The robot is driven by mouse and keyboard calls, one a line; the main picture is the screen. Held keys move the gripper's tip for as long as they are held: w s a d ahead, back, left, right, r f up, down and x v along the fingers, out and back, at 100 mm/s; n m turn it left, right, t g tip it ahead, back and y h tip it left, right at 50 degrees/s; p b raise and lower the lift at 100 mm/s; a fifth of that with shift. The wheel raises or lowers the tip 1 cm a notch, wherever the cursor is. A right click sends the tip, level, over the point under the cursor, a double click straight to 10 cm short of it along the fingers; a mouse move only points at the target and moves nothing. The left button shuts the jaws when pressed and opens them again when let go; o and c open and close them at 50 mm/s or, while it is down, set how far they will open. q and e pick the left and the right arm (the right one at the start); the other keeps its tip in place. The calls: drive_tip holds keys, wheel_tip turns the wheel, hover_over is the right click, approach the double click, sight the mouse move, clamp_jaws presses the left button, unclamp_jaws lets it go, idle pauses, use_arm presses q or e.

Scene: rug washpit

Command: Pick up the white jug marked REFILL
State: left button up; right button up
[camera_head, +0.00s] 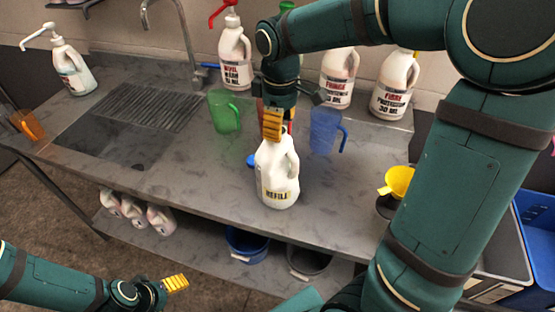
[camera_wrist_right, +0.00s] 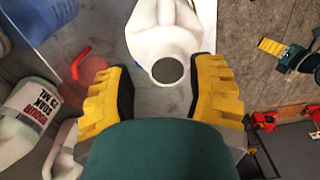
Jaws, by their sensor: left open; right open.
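The white jug marked REFILL (camera_head: 277,178) stands upright on the grey counter, near its front edge, with its handle on the right. My right gripper (camera_head: 273,124) is above the jug's top, pointing down and hiding part of its neck. In the right wrist view, the jug (camera_wrist_right: 165,35) shows its open mouth between and just beyond the fingers of my right gripper (camera_wrist_right: 163,85). These fingers are open and hold nothing. My left gripper (camera_head: 176,283) is low at the lower left, away from the counter, and open and empty.
A green pitcher (camera_head: 223,112) and a blue pitcher (camera_head: 326,131) stand behind the jug on either side. A small blue item (camera_head: 251,160) touches or sits just behind its left side. A yellow funnel (camera_head: 397,182) is at the right.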

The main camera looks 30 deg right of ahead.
drive_tip(key=shift+f, duration=0.9)
drive_tip(key=shift+o, duration=0.2)
clamp_jaws()
drive_tip(key=shift+r, duration=0.1)
drive_tip(key=shift+r, duration=0.1)
